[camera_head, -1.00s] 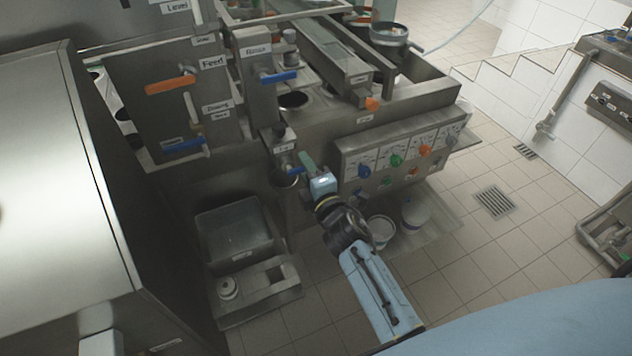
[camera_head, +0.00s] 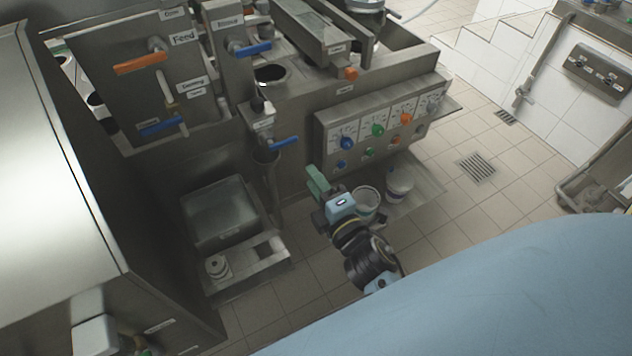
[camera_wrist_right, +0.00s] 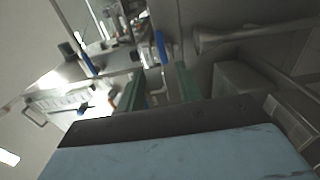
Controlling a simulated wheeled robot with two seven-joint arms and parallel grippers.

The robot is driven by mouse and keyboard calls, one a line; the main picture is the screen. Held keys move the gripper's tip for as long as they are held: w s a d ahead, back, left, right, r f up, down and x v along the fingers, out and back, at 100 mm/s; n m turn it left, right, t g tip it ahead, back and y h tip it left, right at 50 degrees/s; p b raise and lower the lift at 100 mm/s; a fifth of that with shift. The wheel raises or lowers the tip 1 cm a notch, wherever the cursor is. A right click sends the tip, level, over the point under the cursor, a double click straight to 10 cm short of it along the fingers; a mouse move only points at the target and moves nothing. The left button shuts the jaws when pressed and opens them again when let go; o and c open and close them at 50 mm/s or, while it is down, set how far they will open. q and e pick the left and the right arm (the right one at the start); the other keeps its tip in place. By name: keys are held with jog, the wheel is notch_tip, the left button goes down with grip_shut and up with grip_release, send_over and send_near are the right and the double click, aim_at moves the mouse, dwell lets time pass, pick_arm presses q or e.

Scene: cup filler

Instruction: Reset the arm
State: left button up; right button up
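My right arm comes up from the lower middle of the head view. Its gripper (camera_head: 318,183) has green fingers and hangs in front of the steel filling machine, below and right of a blue valve handle (camera_head: 284,143). The gripper is clear of that handle. In the right wrist view the two green fingers (camera_wrist_right: 160,88) stand apart with nothing held between them. A blue handle (camera_wrist_right: 160,47) shows beyond them. My left gripper is not in view.
A control panel (camera_head: 378,130) with coloured knobs is right of the gripper. White buckets (camera_head: 366,199) stand below it. A grey bin (camera_head: 221,214) is at lower left, and a large steel cabinet (camera_head: 50,170) fills the left. Tiled floor (camera_head: 470,205) is open at right.

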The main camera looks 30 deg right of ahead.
dwell(0.3)
jog(key=s+a+f+m+g, duration=0.1)
jog(key=s+f+m+g, duration=0.25)
jog(key=f, duration=0.55)
jog(key=s+f+m+g, duration=0.2)
jog(key=s+f, duration=0.2)
jog(key=f, duration=0.6)
jog(key=s+a+f+m+g, duration=0.1)
jog(key=s+f+m+g, duration=0.25)
jog(key=f, duration=0.55)
jog(key=s+d+f+m+g, duration=0.3)
jog(key=s+f, duration=0.5)
jog(key=s, duration=0.5)
jog(key=s+d+f+m+g, duration=0.4)
jog(key=s+f, duration=0.4)
jog(key=s, duration=0.5)
jog(key=shift+d+g+h, duration=0.3)
jog(key=shift+g, duration=0.2)
